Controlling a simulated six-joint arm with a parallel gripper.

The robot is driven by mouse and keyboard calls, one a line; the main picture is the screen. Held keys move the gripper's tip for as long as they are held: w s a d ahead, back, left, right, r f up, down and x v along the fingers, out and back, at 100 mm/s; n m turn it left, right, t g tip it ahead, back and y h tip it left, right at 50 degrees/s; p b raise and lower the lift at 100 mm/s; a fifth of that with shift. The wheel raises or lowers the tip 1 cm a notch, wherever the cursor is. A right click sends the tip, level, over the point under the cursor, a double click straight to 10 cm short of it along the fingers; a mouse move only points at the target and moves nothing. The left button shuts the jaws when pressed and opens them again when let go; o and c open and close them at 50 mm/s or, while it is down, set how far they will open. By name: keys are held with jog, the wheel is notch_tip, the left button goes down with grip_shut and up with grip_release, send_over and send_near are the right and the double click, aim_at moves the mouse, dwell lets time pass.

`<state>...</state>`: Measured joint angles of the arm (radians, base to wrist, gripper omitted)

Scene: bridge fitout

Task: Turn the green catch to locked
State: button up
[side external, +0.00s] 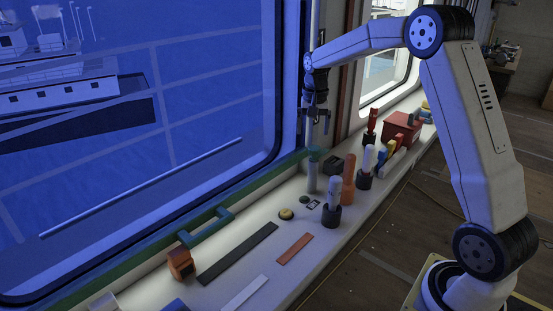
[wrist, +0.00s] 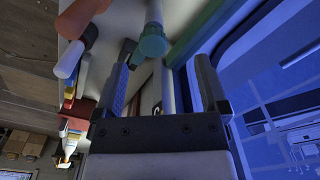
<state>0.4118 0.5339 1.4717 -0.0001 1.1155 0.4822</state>
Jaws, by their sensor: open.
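A green round head (wrist: 152,43) on a pale grey cylinder is the green part closest to my gripper. It shows in the side view (side external: 313,151), on the sill beside the window frame; I cannot tell its turned position or any locked mark. A teal U-shaped handle (side external: 205,226) lies along the window's lower edge, further left; which of the two is the catch is unclear. My gripper (side external: 316,127) hangs fingers down above the green head, open and empty. In the wrist view its fingers (wrist: 164,60) lie to either side of the line to the head, apparently not touching it.
An orange cylinder (side external: 348,180), a white-topped dark holder (side external: 332,204) and a black block (side external: 333,163) stand close by. A yellow round knob (side external: 286,213), dark strip (side external: 238,254) and orange block (side external: 180,263) lie left. A red box (side external: 402,130) is right. The window borders the sill.

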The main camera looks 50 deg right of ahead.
aim_at(315, 147)
jog(key=shift+w+d+r+m, duration=0.15)
jog(key=shift+d+r+m, duration=0.1)
jog(key=shift+d, duration=0.45)
jog(key=shift+w+d+r+m, duration=0.15)
jog(key=shift+d+m, duration=0.1)
jog(key=shift+d, duration=0.4)
jog(key=shift+f, duration=0.1)
jog(key=shift+f, duration=3.85)
grip_shut()
